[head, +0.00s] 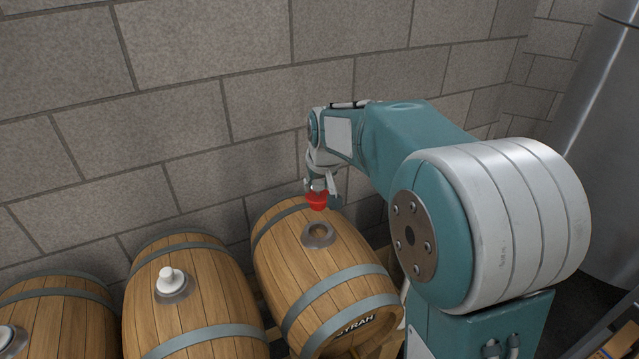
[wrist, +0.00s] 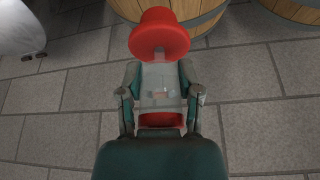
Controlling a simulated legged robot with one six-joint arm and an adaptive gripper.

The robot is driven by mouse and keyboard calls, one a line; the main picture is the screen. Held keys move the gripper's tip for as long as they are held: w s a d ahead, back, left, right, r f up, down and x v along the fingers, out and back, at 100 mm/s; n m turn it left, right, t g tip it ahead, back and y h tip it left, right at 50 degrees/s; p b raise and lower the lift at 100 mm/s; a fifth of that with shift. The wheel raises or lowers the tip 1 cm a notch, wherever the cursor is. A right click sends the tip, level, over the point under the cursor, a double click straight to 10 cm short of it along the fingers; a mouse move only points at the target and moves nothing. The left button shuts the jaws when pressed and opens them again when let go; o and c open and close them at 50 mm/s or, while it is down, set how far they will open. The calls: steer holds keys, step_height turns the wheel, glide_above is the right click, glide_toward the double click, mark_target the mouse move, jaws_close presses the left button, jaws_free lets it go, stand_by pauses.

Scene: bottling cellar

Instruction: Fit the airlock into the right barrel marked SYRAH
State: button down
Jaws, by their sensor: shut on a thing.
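The airlock has a red stopper (head: 317,202), a clear body (wrist: 158,88) and a red part nearer my palm. My gripper (head: 322,186) is shut on the airlock, with one finger on each side of the clear body in the wrist view (wrist: 160,92). In the head view the red stopper points down. The barrel marked SYRAH (head: 283,262) is the rightmost one, with its lettering partly hidden by my arm. Its bung hole (head: 319,232) is open, ringed by a grey collar. The stopper appears above and beyond the hole, apart from it.
The middle barrel (head: 190,318) has a white bung (head: 170,280) in its hole. Another barrel (head: 60,310) stands at the left edge, cut off by the frame. A block wall (head: 180,100) rises close behind the barrels. A grey metal tank (head: 610,150) stands at right.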

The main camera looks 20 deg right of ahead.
mark_target(318, 210)
steer(key=shift+s+a+r, duration=0.1)
steer(key=shift+s+r, duration=0.2)
steer(key=shift+s, duration=0.25)
steer(key=shift+s+a+r, duration=0.1)
steer(key=shift+s+r, duration=0.15)
steer(key=shift+s, duration=0.25)
steer(key=shift+s+f, duration=0.1)
steer(key=shift+s, duration=0.05)
steer(key=shift+a+f, duration=0.15)
steer(key=shift+f, duration=3.05)
steer(key=shift+f, duration=1.1)
steer(key=shift+c, duration=1)
jaws_free()
